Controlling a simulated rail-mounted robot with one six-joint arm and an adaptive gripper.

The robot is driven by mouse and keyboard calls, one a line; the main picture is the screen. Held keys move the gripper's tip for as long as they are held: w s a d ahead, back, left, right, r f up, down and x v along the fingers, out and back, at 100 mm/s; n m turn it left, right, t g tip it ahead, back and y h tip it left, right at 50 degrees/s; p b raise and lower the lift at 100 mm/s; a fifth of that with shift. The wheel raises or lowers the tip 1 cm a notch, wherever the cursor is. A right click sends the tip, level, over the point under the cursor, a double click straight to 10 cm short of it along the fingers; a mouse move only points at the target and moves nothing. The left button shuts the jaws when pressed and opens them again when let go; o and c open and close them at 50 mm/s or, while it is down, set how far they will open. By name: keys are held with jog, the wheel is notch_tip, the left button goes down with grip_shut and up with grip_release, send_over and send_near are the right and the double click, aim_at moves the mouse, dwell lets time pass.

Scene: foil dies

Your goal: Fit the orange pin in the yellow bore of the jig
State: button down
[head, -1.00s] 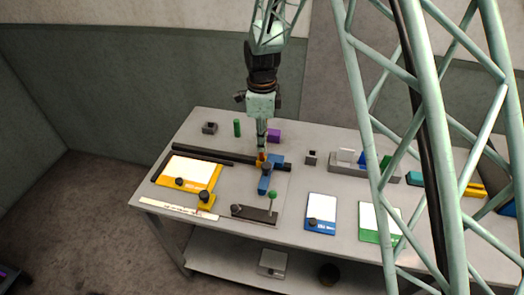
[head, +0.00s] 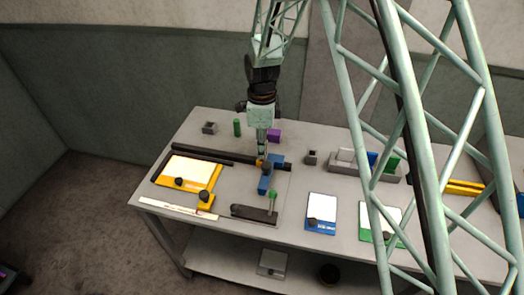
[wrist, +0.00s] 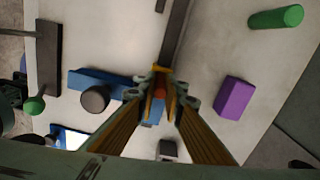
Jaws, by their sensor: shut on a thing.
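My gripper (wrist: 162,88) is shut on the orange pin (wrist: 162,93), which shows as a small orange end between the yellow fingers in the wrist view. In the head view my gripper (head: 262,156) points down over the far end of a blue T-shaped fixture (head: 265,183), beside the dark rail. A small yellow-orange patch (head: 261,164) shows under the fingertips. I cannot tell pin from bore there. The fingers hide the pin's lower end, so I cannot tell whether it is in the bore. The blue part with a dark knob (wrist: 95,98) is left of the fingers in the wrist view.
A yellow plate (head: 205,176) lies left, a dark bar with a green knob (head: 272,196) in front. A grey rack (head: 350,169) with coloured pieces and blue and green-edged boards are to the right.

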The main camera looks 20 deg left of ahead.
jog(key=c, duration=3)
grip_release()
jog(key=shift+r, duration=0.2)
jog(key=shift+r+p, duration=0.55)
jog(key=shift+r, duration=5.4)
